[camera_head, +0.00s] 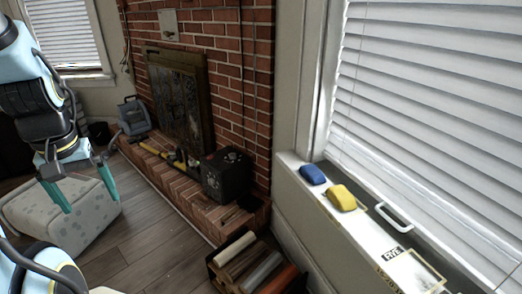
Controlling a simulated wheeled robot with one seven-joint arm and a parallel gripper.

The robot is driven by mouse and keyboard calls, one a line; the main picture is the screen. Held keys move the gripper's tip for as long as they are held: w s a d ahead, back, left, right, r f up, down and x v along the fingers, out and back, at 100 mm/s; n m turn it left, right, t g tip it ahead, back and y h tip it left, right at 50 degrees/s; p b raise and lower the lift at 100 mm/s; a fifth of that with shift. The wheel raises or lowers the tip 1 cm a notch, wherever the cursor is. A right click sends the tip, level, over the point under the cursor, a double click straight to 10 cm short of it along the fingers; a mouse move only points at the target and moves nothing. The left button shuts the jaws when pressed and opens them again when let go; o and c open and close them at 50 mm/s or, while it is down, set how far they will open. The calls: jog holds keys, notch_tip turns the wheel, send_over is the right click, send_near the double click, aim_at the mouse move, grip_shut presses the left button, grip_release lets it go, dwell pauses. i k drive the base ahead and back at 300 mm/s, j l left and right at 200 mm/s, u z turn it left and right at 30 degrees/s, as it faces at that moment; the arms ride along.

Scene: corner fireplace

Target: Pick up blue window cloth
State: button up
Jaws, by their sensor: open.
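A small blue object (313,174), which looks like the folded blue window cloth, lies on the white window sill (372,236) at its far end. A yellow item (341,197) lies just in front of it on the same sill. My gripper (84,196) hangs at the left of the view with its teal fingers pointing down and apart, with nothing between them. It is far to the left of the blue cloth, in front of a light patterned ottoman.
A white handle-shaped item (394,216) and flat labelled things lie farther along the sill. White blinds (430,110) rise behind it. A crate of rolls (252,262) stands on the floor below. A black box (226,174) sits on the brick hearth. The ottoman (60,215) stands left.

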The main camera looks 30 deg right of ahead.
aim_at(314, 175)
jog(key=z, duration=2.5)
jog(key=i+u, duration=0.1)
jog(key=u, duration=0.7)
jog(key=i+u, duration=0.15)
jog(key=u, duration=0.65)
jog(key=i+l+u, duration=0.1)
jog(key=u, duration=0.35)
